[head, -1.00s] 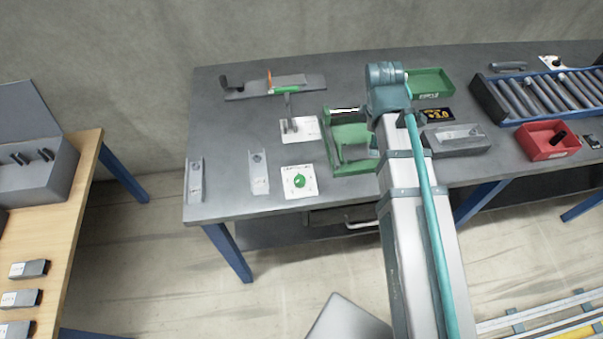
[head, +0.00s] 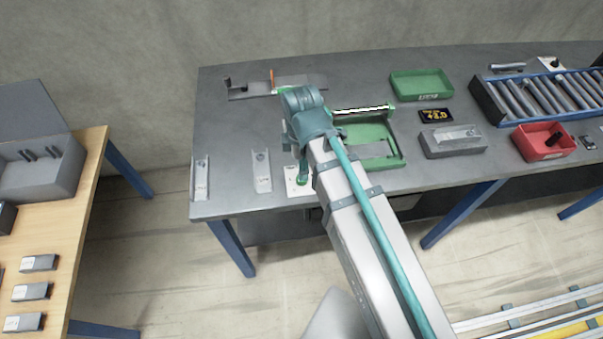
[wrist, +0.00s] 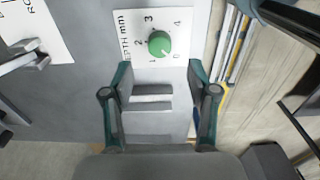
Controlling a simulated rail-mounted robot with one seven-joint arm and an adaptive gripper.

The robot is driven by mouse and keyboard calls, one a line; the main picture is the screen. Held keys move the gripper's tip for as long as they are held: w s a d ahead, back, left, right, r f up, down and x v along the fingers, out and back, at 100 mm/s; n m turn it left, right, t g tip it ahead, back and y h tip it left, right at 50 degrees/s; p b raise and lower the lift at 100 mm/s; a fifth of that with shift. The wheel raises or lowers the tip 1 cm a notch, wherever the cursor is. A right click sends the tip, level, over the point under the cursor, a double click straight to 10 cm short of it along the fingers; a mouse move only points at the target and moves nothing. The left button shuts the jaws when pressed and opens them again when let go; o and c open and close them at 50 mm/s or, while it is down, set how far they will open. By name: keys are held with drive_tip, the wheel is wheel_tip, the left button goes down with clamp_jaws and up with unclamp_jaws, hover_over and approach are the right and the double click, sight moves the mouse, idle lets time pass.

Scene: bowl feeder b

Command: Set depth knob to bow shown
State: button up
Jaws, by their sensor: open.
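The green depth knob (wrist: 160,44) sits on a white plate (wrist: 190,20) printed "DEPTH mm", with numbers around the knob. Its pointer mark is too small to read surely. My gripper (wrist: 158,70) is open and empty, its fingertips just short of the knob in the wrist view and apart from it. In the head view my gripper (head: 303,178) is over the plate (head: 291,188) and hides most of the knob. A black display (head: 436,115) shows yellow characters that look like 3.0, with a sign in front that I cannot read surely.
A green fixture (head: 398,150) with a striped bar stands right of my gripper. Grey plates (head: 262,184) lie to its left. A green bin (head: 421,97), a grey block (head: 453,155), a red bin (head: 543,155) and a roller conveyor (head: 538,105) are farther right.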

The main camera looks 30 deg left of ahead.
drive_tip(key=shift+f+p, duration=0.6)
drive_tip(key=shift+f, duration=2.55)
clamp_jaws()
drive_tip(key=shift+m, duration=0.3)
